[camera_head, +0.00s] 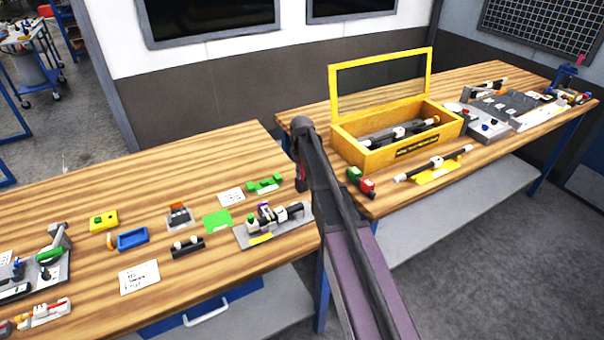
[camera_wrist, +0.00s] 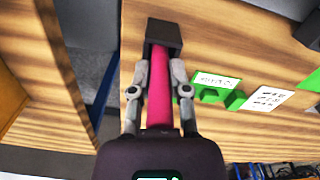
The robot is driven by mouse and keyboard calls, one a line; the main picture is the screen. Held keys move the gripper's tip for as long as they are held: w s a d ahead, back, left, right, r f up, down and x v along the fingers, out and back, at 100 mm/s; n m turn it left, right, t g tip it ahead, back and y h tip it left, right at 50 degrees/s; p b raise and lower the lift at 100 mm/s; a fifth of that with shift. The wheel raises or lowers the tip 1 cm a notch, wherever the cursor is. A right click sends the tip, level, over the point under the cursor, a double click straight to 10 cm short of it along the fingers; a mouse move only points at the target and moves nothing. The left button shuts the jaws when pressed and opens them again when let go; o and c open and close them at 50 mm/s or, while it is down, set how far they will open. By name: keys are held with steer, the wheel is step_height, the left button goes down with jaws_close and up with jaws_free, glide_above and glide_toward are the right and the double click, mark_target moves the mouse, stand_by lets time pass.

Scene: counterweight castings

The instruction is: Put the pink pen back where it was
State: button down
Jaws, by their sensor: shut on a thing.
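The pink pen (camera_wrist: 159,95) shows in the wrist view as a thick pink bar between the two grey fingers. My gripper (camera_wrist: 162,70) is shut on it. The pen's far end meets a dark square block (camera_wrist: 164,32) just beyond the fingertips. I cannot tell whether the pen is inside the block or only in front of it. The pen's near end is hidden by my gripper body. In the head view my arm hangs over the right end of the left bench, and the pen cannot be made out there.
The left wooden bench (camera_head: 85,190) ends at a gap before the right bench (camera_head: 300,110). Near my gripper lie a green bracket (camera_head: 264,184), a white text card (camera_head: 231,197) and a grey fixture (camera_head: 265,238). A yellow open box (camera_head: 383,157) stands on the right bench.

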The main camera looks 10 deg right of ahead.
steer(key=shift+f, duration=0.2)
steer(key=c, duration=0.6)
jaws_free()
steer(key=shift+r, duration=0.15)
step_height(320, 180, up, 12)
steer(key=p, duration=1.2)
steer(key=s+m, duration=0.2)
steer(key=s, duration=0.7)
steer(key=s+m, duration=0.2)
steer(key=s, duration=0.8)
steer(key=s+m, duration=0.2)
steer(key=s, duration=0.8)
steer(key=shift+s+d+m, duration=0.1)
steer(key=shift+m, duration=0.2)
